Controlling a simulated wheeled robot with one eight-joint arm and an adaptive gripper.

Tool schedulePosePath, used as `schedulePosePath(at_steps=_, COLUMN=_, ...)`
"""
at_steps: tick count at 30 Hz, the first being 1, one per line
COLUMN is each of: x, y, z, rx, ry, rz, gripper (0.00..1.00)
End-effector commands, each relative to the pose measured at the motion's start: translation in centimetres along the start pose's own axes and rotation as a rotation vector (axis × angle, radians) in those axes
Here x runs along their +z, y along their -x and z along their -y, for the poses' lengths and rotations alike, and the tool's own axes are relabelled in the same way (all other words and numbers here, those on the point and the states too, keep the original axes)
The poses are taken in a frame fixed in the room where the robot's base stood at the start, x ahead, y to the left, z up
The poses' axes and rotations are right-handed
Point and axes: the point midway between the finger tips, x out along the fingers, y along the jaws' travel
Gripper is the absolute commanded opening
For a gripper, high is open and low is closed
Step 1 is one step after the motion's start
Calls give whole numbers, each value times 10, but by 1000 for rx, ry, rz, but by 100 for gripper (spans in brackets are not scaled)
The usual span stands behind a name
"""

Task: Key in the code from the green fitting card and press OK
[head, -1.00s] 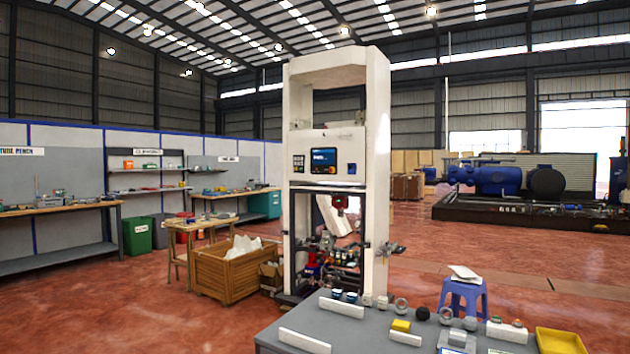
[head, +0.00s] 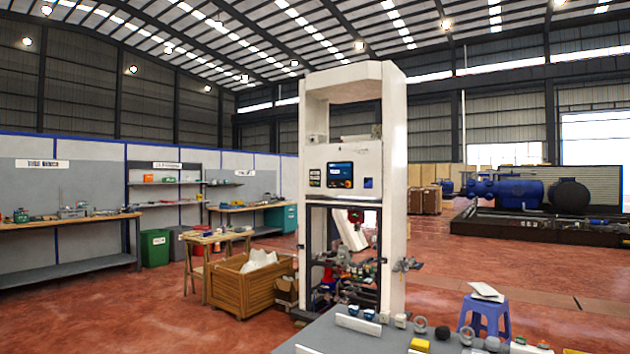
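The white dispenser (head: 393,200) stands upright in the middle of the head view, some way off. Its front panel carries a small dark keypad (head: 315,178) at the left and a lit blue screen (head: 339,175) beside it. The keys and the screen text are too small to read. I cannot make out a green fitting card. My gripper is not in view.
A grey table (head: 372,344) with several small parts is at the bottom, in front of the dispenser. A wooden crate (head: 238,291) stands left of the dispenser, a blue stool (head: 484,314) right of it. Red floor is open at the left.

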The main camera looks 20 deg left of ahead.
Motion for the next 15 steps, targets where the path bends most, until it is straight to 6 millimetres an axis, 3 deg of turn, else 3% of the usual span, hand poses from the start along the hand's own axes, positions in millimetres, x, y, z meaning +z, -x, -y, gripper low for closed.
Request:
schedulePosePath(at_steps=2, x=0, y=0, z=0, rx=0, ry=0, rz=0, gripper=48)
schedulePosePath(at_steps=13, x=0, y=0, z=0, rx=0, ry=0, rz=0, gripper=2)
schedulePosePath(at_steps=15, x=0, y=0, z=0, rx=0, ry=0, rz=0, gripper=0)
